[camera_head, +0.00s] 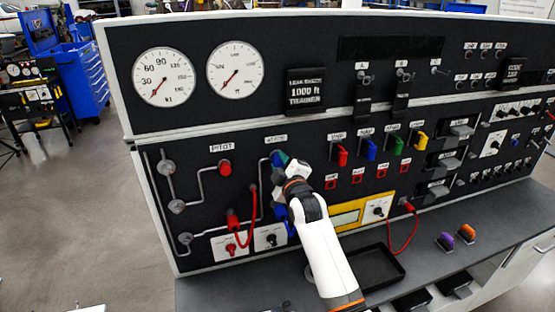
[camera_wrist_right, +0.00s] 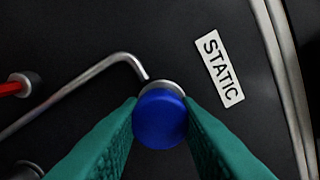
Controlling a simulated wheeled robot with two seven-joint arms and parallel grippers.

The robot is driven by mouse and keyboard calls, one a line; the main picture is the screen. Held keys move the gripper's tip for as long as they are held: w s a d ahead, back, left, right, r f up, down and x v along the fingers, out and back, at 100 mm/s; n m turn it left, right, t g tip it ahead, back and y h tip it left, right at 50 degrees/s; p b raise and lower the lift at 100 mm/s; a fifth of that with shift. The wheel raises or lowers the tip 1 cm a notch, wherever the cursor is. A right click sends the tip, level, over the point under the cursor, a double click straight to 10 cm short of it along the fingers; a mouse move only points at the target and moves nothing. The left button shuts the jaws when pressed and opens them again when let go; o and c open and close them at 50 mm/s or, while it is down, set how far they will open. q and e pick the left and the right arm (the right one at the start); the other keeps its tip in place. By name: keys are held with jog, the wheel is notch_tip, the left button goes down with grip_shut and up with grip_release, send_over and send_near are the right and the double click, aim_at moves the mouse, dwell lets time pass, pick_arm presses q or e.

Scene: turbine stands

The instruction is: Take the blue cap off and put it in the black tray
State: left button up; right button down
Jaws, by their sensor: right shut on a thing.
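The round blue cap (camera_wrist_right: 160,118) sits on a metal fitting beside the STATIC label (camera_wrist_right: 219,68) in the right wrist view. The teal fingers of my right gripper (camera_wrist_right: 161,108) are shut on its sides. In the head view my right gripper (camera_head: 280,160) reaches up to the dark panel below the STATIC label, and the cap is mostly hidden by the fingers and wrist. The black tray (camera_head: 402,272) lies on the grey bench below, right of my right forearm, and looks empty. My left gripper is not in view.
A red cap (camera_head: 225,168) sits at the PITOT label. Red hoses and blue parts hang near my right wrist. A yellow-framed unit (camera_head: 345,216) stands just above the tray. A purple knob (camera_head: 446,240) and an orange knob (camera_head: 466,233) are on the bench to the right.

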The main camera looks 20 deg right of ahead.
jog(key=shift+s+r, duration=0.1)
jog(key=shift+s, duration=0.4)
jog(key=shift+p, duration=0.35)
jog(key=shift+s+p, duration=0.55)
jog(key=shift+s, duration=0.35)
